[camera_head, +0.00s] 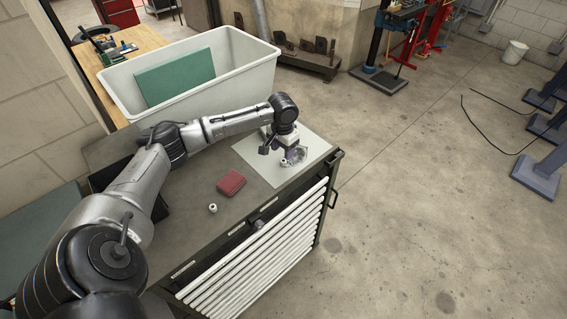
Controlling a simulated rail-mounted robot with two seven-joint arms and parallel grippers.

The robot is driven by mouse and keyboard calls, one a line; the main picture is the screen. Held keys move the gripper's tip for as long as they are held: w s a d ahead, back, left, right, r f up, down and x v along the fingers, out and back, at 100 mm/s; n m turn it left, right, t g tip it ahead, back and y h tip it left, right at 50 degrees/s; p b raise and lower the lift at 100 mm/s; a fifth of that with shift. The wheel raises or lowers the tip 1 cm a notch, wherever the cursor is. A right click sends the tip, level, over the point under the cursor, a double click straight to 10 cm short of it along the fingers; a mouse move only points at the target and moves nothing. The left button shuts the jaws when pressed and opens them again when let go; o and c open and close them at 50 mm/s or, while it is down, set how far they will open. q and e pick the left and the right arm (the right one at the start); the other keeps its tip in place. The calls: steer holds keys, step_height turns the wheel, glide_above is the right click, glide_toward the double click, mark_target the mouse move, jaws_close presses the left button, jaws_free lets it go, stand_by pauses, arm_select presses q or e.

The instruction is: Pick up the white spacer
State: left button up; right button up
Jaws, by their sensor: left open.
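A small white ring-like piece, which looks like the white spacer (212,208), sits on the dark top of the drawer cabinet (190,215), near its front edge. My left arm reaches across the cabinet from the left. My left gripper (288,160) points down over the pale mat (315,150) at the cabinet's right end, to the right of and farther back than the white piece. It is open. A grey metal part (297,156) shows at the fingertips; whether they touch it is too small to tell. My right gripper is out of view.
A dark red block (231,183) lies between the white piece and the mat. A large white bin (240,75) holding a green panel (176,78) stands behind the arm. White drawer fronts (262,250) line the cabinet's front. Open concrete floor lies to the right.

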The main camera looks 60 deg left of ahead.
mark_target(283, 160)
arm_select(q)
steer(key=shift+w+f, duration=0.1)
steer(key=shift+f, duration=2.65)
jaws_close()
